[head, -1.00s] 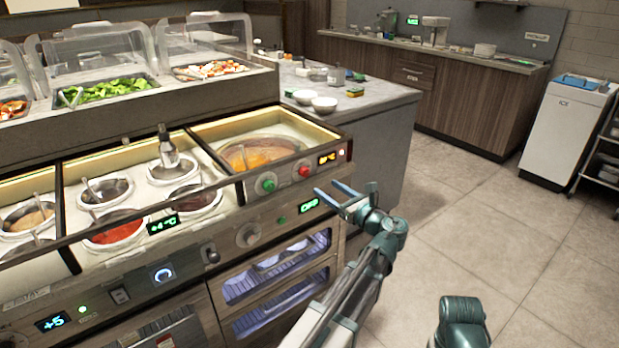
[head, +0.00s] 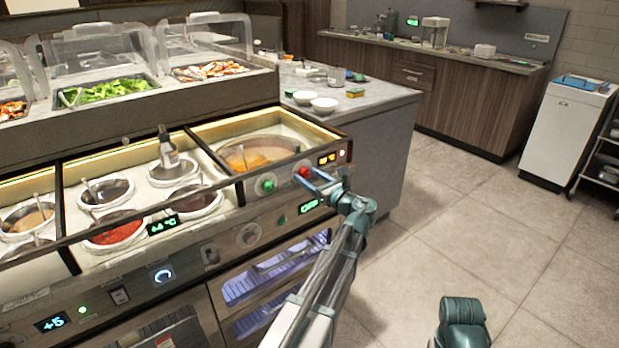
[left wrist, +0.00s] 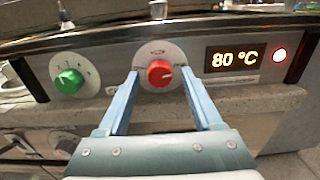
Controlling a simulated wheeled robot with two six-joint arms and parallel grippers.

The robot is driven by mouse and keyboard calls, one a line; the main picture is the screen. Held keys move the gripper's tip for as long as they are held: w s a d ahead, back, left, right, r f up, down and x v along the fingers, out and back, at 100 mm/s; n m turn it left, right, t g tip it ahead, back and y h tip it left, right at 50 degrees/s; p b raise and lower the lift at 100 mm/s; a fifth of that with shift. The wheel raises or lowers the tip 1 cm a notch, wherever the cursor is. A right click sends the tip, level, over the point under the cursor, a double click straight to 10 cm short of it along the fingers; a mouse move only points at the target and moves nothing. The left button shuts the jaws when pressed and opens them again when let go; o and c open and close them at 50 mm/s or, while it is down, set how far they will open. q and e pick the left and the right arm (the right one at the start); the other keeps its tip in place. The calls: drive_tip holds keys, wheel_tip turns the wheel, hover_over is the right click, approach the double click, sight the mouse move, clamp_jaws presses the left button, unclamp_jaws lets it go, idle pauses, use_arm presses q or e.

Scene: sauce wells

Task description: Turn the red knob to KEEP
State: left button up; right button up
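The red knob (head: 304,171) sits on the front panel of the warm well. In the left wrist view the red knob (left wrist: 160,73) is on a round pale dial, whose markings are too small to read. My left gripper (head: 317,179) is in front of the knob. Its two blue fingers (left wrist: 160,80) are open, one on each side of the knob, with gaps showing; contact is not visible. My right gripper is not in view; only a teal part of my right arm shows at the bottom right.
A green knob (left wrist: 69,81) is left of the red one. A display (left wrist: 235,58) reading 80 °C and a lit red lamp (left wrist: 280,55) are to its right. The counter's rail (head: 180,208) runs along the front. Open floor (head: 480,230) lies to the right.

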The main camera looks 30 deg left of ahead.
use_arm(q)
clamp_jaws()
drive_tip(key=shift+n, duration=0.3)
drive_tip(key=n, duration=0.3)
drive_tip(key=shift+n, duration=0.3)
drive_tip(key=n, duration=0.3)
drive_tip(key=shift+n, duration=0.4)
drive_tip(key=n, duration=0.4)
drive_tip(key=shift+d, duration=0.1)
drive_tip(key=shift+n, duration=2)
